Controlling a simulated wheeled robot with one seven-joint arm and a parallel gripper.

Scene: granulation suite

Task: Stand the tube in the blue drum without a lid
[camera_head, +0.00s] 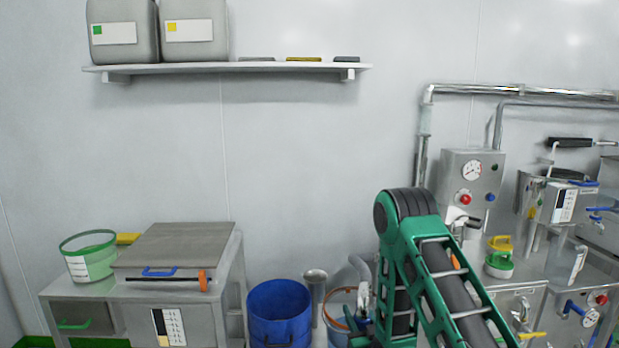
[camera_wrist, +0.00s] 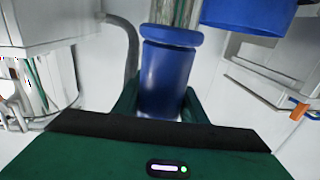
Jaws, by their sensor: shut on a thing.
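The blue drum without a lid (camera_head: 279,312) stands on the floor right of the bench, its open top showing. A blue drum edge (camera_wrist: 250,14) shows at the top right of the wrist view. My gripper (camera_wrist: 158,103) is shut on a blue cylindrical piece with a wide collar (camera_wrist: 166,75), which I take to be the tube. A shiny steel length (camera_wrist: 176,12) shows beyond the collar; I cannot tell if it belongs to it. The held piece is apart from the drum in the wrist view. In the head view my arm hides most of the gripper area.
An orange-rimmed container (camera_head: 337,322) stands right of the blue drum, partly behind my arm. A steel flanged post (camera_head: 315,288) is between them. The bench (camera_head: 241,262) with a green-rimmed tub (camera_head: 88,262) is at left. Piped steel equipment (camera_head: 473,180) fills the right side.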

